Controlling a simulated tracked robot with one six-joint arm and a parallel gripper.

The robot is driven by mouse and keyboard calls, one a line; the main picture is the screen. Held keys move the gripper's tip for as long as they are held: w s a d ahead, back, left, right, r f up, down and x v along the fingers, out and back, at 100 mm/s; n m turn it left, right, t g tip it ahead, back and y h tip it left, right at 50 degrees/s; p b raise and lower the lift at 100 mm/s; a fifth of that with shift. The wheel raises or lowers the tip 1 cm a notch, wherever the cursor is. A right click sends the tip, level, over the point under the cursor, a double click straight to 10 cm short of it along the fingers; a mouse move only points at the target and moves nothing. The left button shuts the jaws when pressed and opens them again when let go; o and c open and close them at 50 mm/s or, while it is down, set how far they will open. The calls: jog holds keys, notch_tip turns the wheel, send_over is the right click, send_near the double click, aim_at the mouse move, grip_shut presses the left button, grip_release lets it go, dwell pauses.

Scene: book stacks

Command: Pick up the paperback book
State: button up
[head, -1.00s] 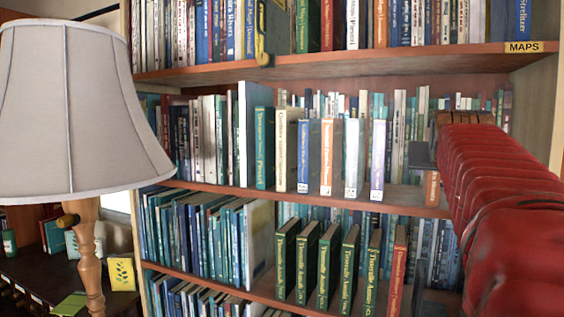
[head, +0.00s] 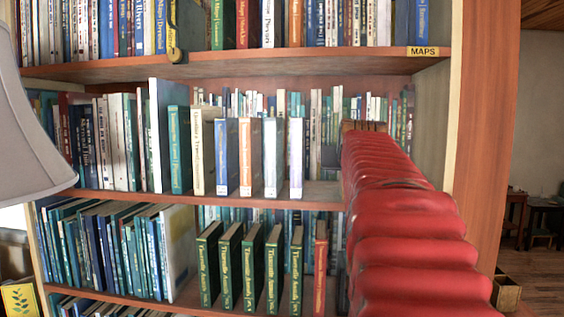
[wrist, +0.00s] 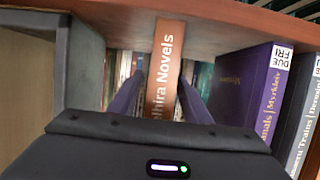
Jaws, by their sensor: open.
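An orange book (wrist: 164,72) with white letters "Novels" on its spine stands in the wrist view, taken to be the paperback. My gripper (wrist: 161,88) is open, with one dark finger on each side of the spine. I cannot tell whether either finger touches the book. In the head view my red-sleeved arm reaches into the middle shelf at the right and hides the gripper and this book.
A purple book (wrist: 251,86) stands right of the gripper in the wrist view. In the head view, several labelled books, including a blue one (head: 226,158), line the middle shelf (head: 130,198). Green books (head: 230,265) stand below. A lamp shade (head: 28,150) is at the left.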

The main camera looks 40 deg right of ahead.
jog(key=shift+c, duration=0.4)
grip_shut()
dwell(0.4)
